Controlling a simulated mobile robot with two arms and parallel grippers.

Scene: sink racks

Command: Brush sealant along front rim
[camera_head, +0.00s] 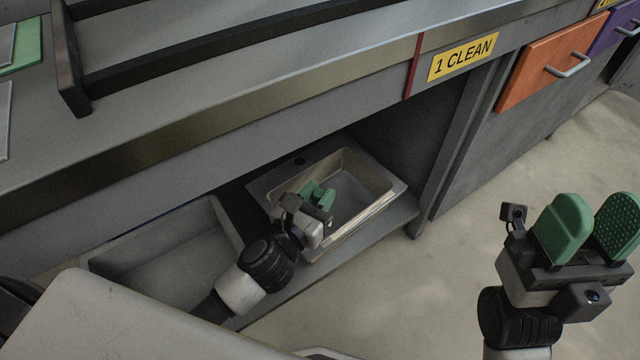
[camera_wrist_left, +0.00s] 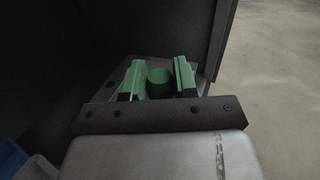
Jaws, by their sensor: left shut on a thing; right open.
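A grey rectangular sink (camera_head: 398,186) sits on the low shelf under the counter, with its front rim (camera_head: 368,222) facing the floor side. My left gripper (camera_head: 318,196) is over the sink's left part, reaching in under the counter. In the left wrist view its green fingers are shut on a green round-ended thing (camera_wrist_left: 160,76). The rest of that thing is hidden, so I cannot tell whether it is a brush or whether it touches the rim. My right gripper (camera_head: 585,228) is open and empty above the floor at the right.
A second grey basin (camera_head: 170,245) lies left of the sink. The counter edge (camera_head: 200,130) with a dark rack (camera_head: 210,45) overhangs the opening. A yellow "1 CLEAN" label (camera_head: 462,57) and an orange drawer (camera_head: 550,62) are at upper right. The floor (camera_head: 440,280) is clear.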

